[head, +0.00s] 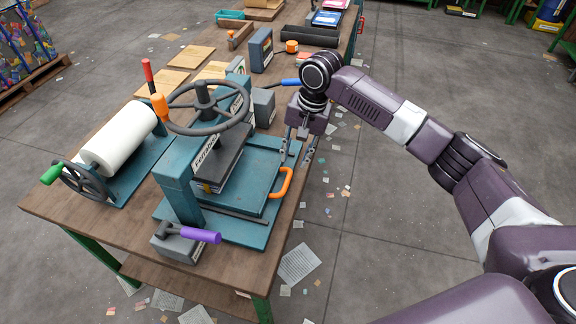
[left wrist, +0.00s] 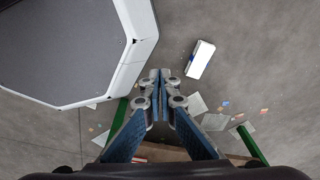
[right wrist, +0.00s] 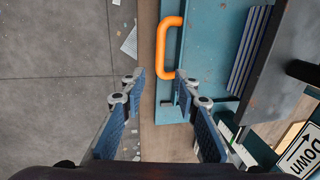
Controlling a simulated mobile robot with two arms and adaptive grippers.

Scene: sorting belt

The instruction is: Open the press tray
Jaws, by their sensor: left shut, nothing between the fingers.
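The teal press (head: 178,176) stands on the wooden bench with a grey handwheel on top. Its teal tray (head: 262,165) lies low on the press base and carries an orange loop handle (head: 284,184) at its right edge. The handle also shows in the right wrist view (right wrist: 165,45). My right gripper (head: 299,155) points down above the bench's right edge, a little beyond the handle. In the right wrist view its fingers (right wrist: 158,85) are spread with nothing between them, and the handle is just ahead, close to the right fingertip. My left gripper (left wrist: 162,75) is shut and empty, over the floor.
A roller with white paper (head: 118,138) stands left of the press. A purple-handled tool (head: 200,234) on a grey block sits at the front. Boxes (head: 262,50) and boards fill the far bench.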

